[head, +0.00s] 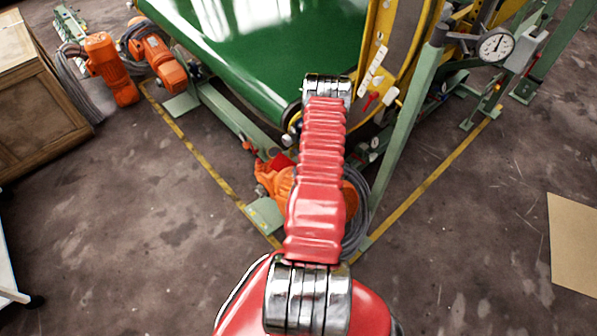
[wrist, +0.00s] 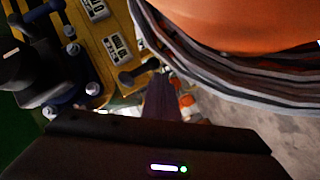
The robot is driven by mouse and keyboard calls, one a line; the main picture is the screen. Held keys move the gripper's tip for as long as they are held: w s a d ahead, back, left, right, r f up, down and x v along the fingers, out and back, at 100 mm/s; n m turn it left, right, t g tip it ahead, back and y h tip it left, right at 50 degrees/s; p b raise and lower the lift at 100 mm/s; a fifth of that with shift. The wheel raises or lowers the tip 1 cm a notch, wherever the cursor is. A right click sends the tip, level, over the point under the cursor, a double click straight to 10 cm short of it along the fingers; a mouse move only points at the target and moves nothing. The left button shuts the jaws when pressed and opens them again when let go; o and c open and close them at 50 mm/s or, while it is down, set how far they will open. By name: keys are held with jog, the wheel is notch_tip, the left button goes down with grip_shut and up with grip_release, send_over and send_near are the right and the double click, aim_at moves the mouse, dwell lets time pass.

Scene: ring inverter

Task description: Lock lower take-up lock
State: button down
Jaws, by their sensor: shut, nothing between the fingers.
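In the wrist view, a yellow plate (wrist: 128,52) carries bolts, two white label plates and dark handles. One dark handle (wrist: 138,72) with a rounded end sits beside the lower label plate (wrist: 118,48). A larger dark knob or lever (wrist: 25,65) is at the far left. I cannot tell for certain which of these is the lower take-up lock. My gripper (wrist: 161,98) is shut and empty, a dark narrow shape pointing away, below and right of the handle and apart from it in the picture. In the head view my arm hides the gripper.
An orange motor (wrist: 240,22) and looped grey cables (wrist: 215,75) crowd the upper right of the wrist view. In the head view, a green belt (head: 255,45) and green frame post (head: 405,125) stand ahead. Open floor (head: 130,240) lies left; a wooden crate (head: 35,110) stands farther left.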

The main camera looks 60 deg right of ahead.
jog(key=s+a, duration=0.6)
jog(key=a, duration=0.5)
jog(key=shift+d, duration=0.1)
dwell(0.5)
